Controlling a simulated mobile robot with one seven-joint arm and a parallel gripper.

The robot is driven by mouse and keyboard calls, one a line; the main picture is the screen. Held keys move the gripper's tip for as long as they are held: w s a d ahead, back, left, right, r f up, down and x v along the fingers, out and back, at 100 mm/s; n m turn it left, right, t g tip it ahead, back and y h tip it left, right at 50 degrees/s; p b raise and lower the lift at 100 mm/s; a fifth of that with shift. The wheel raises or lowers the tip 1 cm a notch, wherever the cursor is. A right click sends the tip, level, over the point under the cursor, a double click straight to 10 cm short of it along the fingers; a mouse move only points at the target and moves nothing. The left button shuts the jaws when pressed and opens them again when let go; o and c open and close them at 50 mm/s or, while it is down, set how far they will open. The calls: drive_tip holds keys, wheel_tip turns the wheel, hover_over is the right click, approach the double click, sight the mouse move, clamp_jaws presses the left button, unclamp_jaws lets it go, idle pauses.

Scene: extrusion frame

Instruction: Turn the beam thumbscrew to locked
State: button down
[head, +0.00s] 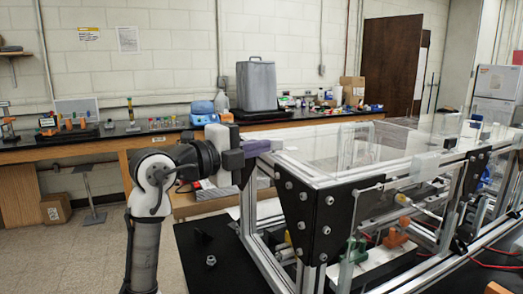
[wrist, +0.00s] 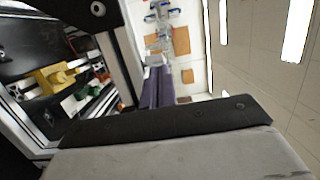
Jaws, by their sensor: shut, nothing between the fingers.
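My gripper (head: 262,147) is at the near left top corner of the aluminium extrusion frame (head: 325,170). Its purple fingers reach the corner in the head view; I cannot tell whether they touch it. In the wrist view the fingers (wrist: 155,88) lie side by side, shut and empty, close to a frame beam (wrist: 126,65). I cannot pick out the beam thumbscrew for certain in either view. It may be hidden by the gripper or too small to see.
A black corner plate (head: 306,215) with bolts faces the near side. Inside the frame are a green part (head: 356,250) and an orange part (head: 395,236). A yellow part (wrist: 50,79) shows in the wrist view. A black mat (head: 228,275) holds small loose parts. Clear panels cover the top.

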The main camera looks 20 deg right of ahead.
drive_tip(key=w+m+g, duration=0.1)
drive_tip(key=m+g, duration=0.1)
drive_tip(key=g, duration=0.1)
drive_tip(key=w+m+g, duration=0.2)
drive_tip(key=g, duration=0.1)
drive_tip(key=w+m+g, duration=0.1)
drive_tip(key=g, duration=0.2)
drive_tip(key=shift+w+d+m, duration=0.15)
drive_tip(key=shift+d+m, duration=0.05)
drive_tip(key=shift+m, duration=0.2)
drive_tip(key=shift+h, duration=0.3)
drive_tip(key=shift+w, duration=0.1)
idle(0.3)
